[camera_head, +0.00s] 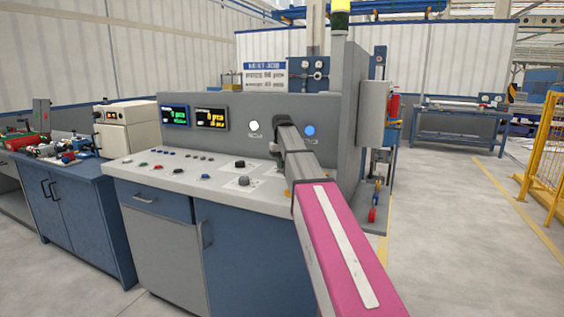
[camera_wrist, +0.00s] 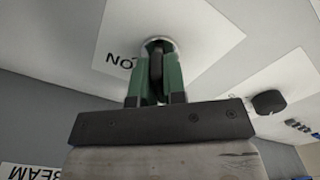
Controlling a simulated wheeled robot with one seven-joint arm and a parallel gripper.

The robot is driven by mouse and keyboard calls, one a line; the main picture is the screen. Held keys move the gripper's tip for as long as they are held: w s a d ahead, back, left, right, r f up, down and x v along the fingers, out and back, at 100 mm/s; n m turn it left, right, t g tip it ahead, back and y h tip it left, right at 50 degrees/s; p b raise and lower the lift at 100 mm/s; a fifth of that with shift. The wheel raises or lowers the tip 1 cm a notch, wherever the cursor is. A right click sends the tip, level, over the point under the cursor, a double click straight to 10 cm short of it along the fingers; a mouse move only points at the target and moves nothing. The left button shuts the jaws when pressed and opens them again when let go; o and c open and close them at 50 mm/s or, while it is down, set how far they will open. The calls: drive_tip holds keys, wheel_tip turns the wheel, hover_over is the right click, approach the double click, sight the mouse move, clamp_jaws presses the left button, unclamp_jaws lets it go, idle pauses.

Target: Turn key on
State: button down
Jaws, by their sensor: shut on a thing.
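In the wrist view, my gripper (camera_wrist: 155,97) has its two green fingers closed around a dark key (camera_wrist: 155,68). The key sits in a round metal collar on a white label plate (camera_wrist: 200,30); part of the lettering shows beside it and the rest is hidden.
A black knob (camera_wrist: 268,102) on another white plate is near my gripper. The console desk (camera_head: 150,165) carries several buttons and knobs. Two lit displays (camera_head: 211,118) are on the panel, with a white round light (camera_head: 254,126) and a blue one (camera_head: 310,130) beside my arm.

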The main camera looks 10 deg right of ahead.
drive_tip(key=shift+m, duration=1.7)
drive_tip(key=shift+m, duration=1.7)
drive_tip(key=shift+m, duration=1.8)
